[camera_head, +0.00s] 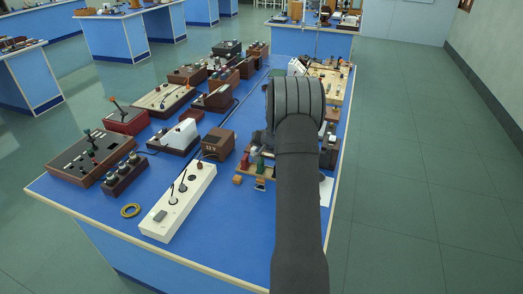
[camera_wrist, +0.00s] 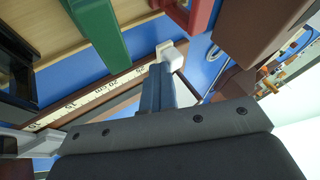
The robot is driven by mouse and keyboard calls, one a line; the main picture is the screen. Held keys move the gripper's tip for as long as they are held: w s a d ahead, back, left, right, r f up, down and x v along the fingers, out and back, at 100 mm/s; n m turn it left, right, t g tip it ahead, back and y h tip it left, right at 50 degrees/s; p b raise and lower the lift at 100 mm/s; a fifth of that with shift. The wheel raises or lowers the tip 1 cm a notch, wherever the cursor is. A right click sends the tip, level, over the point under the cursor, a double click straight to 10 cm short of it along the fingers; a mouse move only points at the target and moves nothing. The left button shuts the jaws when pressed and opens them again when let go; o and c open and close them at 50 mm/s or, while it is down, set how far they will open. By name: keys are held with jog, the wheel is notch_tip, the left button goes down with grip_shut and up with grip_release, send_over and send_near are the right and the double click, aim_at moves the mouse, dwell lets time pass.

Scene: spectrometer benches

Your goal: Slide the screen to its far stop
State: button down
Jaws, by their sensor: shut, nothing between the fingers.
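A green block (camera_wrist: 96,30) and a red block (camera_wrist: 190,12) lie beyond. I cannot pick out the screen with certainty in either view.
In the head view, small green and red pieces (camera_head: 257,164) on a wooden board stand just left of my arm. A brown box (camera_head: 218,143) and a long white box (camera_head: 179,202) stand further left.

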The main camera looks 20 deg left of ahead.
jog(key=shift+s+a+r, duration=0.1)
jog(key=shift+a+r, duration=0.05)
jog(key=shift+a, duration=0.65)
jog(key=shift+d, duration=0.6)
jog(key=d, duration=0.3)
jog(key=shift+d, duration=0.35)
jog(key=v, duration=1)
jog(key=shift+d, duration=0.25)
